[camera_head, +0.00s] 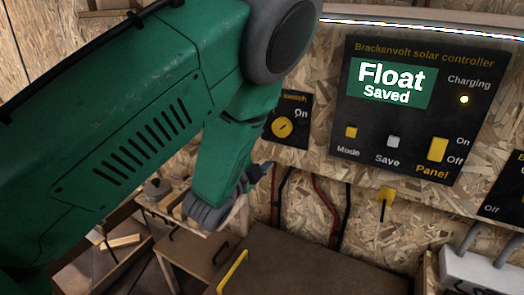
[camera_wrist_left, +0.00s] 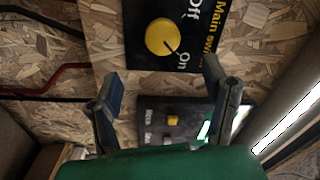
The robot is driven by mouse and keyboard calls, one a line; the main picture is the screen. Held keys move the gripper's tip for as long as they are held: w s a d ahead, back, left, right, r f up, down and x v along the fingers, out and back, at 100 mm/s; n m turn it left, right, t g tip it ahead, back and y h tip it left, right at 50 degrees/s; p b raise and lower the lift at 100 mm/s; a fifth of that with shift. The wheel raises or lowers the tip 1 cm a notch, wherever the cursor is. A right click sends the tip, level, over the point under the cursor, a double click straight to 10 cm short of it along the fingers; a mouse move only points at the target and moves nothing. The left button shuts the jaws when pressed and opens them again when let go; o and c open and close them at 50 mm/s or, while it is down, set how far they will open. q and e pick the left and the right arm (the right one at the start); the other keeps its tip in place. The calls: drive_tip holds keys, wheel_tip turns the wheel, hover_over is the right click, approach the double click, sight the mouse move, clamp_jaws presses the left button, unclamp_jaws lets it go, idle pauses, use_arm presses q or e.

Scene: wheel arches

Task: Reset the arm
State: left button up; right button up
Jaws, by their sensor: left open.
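My green left arm reaches in from the left in the head view, and its left gripper (camera_head: 232,196) hangs low in front of the wooden wall. In the left wrist view the two fingers of the left gripper (camera_wrist_left: 162,75) stand wide apart with nothing between them. Beyond the fingertips is a black main switch plate with a yellow round knob (camera_wrist_left: 161,37), its mark towards "On". The same knob (camera_head: 282,127) shows in the head view, to the right of my arm and apart from the gripper. My right gripper is not in view.
The solar controller panel (camera_head: 410,108) reads "Float Saved", with its Charging light lit. Its yellow Panel rocker (camera_head: 437,149) is at the right. Red and black cables run down the wall below. A brown cabinet (camera_head: 310,268) stands under the gripper, with a yellow handle (camera_head: 233,271).

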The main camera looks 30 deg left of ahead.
use_arm(q)
drive_tip(key=shift+s, duration=0.15)
idle(0.3)
drive_tip(key=s+f+n+g+b, duration=0.1)
drive_tip(key=s+f+n+g, duration=0.4)
drive_tip(key=f, duration=0.6)
drive_tip(key=s+f+n+g+b, duration=0.1)
drive_tip(key=s+f+n+g, duration=0.15)
drive_tip(key=s+f, duration=0.55)
drive_tip(key=s+d+f+n+g+b, duration=0.1)
drive_tip(key=s+f+g, duration=0.4)
drive_tip(key=s, duration=0.5)
drive_tip(key=s+d+f+n+g+h+b, duration=0.1)
drive_tip(key=s+f+n+g, duration=0.4)
drive_tip(key=s+f, duration=0.5)
drive_tip(key=shift+s+d+f, duration=0.3)
drive_tip(key=shift+s+d, duration=0.4)
drive_tip(key=shift+d, duration=0.2)
drive_tip(key=shift+w, duration=0.15)
